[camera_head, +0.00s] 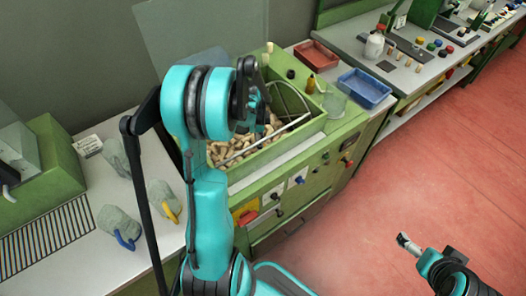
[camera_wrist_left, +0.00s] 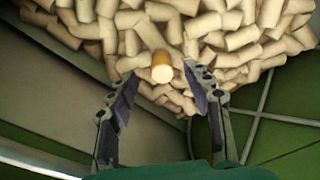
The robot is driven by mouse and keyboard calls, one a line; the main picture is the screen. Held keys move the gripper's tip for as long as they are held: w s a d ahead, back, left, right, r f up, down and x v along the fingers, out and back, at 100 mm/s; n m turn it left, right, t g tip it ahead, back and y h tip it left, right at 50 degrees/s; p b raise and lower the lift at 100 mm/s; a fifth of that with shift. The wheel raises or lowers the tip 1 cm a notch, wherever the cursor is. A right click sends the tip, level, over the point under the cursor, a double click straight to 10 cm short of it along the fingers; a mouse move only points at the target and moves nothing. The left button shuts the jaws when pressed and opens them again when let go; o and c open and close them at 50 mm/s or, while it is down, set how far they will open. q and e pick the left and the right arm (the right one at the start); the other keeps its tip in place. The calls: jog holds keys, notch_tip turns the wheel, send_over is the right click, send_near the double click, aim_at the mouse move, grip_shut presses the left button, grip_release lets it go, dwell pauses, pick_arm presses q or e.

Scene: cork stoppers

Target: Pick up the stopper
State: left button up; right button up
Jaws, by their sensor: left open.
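Many pale cork stoppers (camera_head: 232,150) lie heaped in the green bin (camera_head: 287,137) in the head view. In the left wrist view one stopper (camera_wrist_left: 162,68) stands out, with a brighter orange-tan end facing the camera. My left gripper (camera_wrist_left: 160,78) is open over the heap, one finger on each side of that stopper. I cannot tell whether the fingers touch the neighbouring pale stoppers. In the head view my left arm hides part of the bin and most of the left gripper (camera_head: 262,112). My right gripper (camera_head: 408,243) is over the red floor, away from the bin; its opening is unclear.
A metal bar (camera_head: 262,140) crosses the bin. A red tray (camera_head: 316,55) and a blue tray (camera_head: 364,88) stand beyond it. A transparent panel (camera_head: 205,35) rises behind. Grey-green bags (camera_head: 118,222) lie on the left counter. The floor at right is clear.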

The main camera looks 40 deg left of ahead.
pick_arm(q)
jog(key=f, duration=0.1)
jog(key=f+b, duration=0.1)
jog(key=f, duration=0.2)
jog(key=shift+w+d, duration=0.25)
jog(key=shift+w, duration=0.15)
jog(key=shift+r, duration=0.15)
jog(key=c, duration=0.8)
jog(key=shift+c, duration=0.2)
